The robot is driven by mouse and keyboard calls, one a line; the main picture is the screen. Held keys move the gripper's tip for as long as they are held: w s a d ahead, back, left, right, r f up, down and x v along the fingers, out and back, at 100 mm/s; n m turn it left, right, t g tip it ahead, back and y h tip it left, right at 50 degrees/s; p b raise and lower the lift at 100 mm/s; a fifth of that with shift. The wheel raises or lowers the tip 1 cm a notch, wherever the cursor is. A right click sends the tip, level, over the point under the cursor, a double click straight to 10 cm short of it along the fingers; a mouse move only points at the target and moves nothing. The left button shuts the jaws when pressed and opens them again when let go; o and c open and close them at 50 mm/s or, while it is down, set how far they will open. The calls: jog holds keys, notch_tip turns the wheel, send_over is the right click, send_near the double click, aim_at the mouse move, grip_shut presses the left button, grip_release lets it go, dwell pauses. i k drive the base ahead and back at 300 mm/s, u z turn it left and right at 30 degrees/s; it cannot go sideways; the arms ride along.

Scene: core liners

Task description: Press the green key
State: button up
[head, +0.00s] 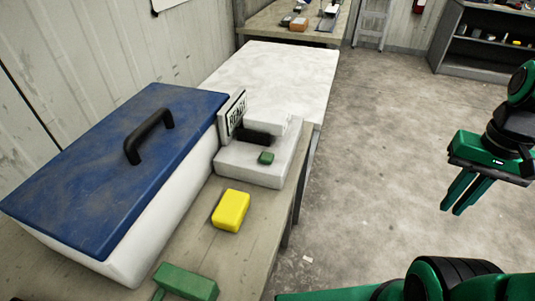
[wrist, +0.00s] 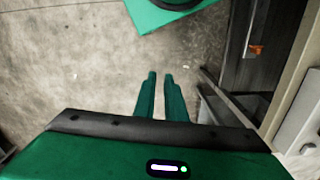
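The green key (head: 266,157) is a small green block on top of a white device (head: 258,172) on the bench, in the head view. The device has a raised white back part, a black part and an upright sign reading "READY" (head: 236,116). My gripper (head: 450,211) hangs over the floor at the right of the head view, well apart from the bench and the key. Its two green fingers point down with a narrow gap between them and nothing in it. The fingers also show in the wrist view (wrist: 162,74), over bare floor. The key is not in the wrist view.
A white box with a blue lid (head: 110,160) and black handle stands left of the device. A yellow block (head: 231,210) and a green object (head: 187,282) lie in front. A pale table (head: 285,68) is behind. Open floor (head: 365,150) lies right of the bench.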

aim_at(266, 158)
jog(key=k, duration=1.3)
jog(key=i, duration=0.75)
jog(key=u, duration=0.45)
